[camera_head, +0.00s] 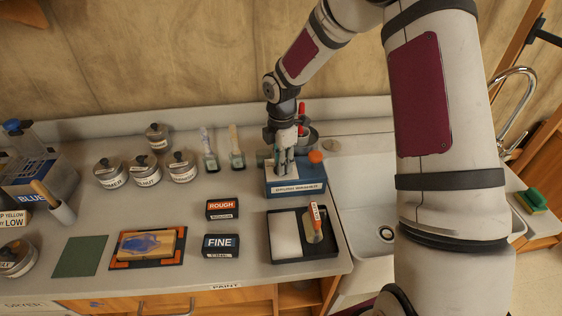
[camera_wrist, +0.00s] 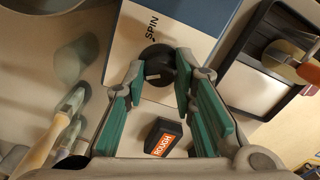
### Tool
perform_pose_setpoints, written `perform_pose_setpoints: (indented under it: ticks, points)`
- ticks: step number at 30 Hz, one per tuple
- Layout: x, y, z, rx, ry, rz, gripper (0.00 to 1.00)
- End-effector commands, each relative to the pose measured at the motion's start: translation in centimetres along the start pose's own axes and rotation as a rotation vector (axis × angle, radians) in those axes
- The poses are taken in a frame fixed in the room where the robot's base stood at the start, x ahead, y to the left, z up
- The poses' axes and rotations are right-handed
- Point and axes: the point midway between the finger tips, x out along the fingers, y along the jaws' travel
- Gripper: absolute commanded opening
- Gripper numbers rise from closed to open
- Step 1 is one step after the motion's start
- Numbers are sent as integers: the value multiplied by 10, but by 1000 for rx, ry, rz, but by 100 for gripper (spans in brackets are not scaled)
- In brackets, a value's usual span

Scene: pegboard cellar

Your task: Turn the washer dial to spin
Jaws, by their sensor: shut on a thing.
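The brush washer (camera_head: 312,189) is a blue box with a white top plate and a front label. It stands on the counter left of the sink, and its top plate (camera_wrist: 122,65) fills the upper middle of the wrist view. The word SPIN (camera_wrist: 152,28) is printed there. The black round dial (camera_wrist: 157,60) carries a short pale mark, which lies away from the SPIN word. My gripper (camera_head: 285,168) reaches down onto the washer. In the wrist view its green-padded fingers (camera_wrist: 160,72) are shut on the dial from both sides. In the head view the dial is hidden.
An orange knob (camera_head: 316,157) sits at the washer's right rear corner. ROUGH (camera_head: 222,208) and FINE (camera_head: 221,245) blocks and a black tray (camera_head: 330,245) stand in front. Two brushes (camera_head: 237,150) and lidded jars (camera_head: 147,170) are left. The sink (camera_head: 350,190) is right.

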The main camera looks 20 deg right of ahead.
Motion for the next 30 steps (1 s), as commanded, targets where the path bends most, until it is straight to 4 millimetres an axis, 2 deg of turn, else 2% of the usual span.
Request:
perform_pose_setpoints:
  ticks: [30]
  points:
    - [1,0,0,965,-1,0,0]
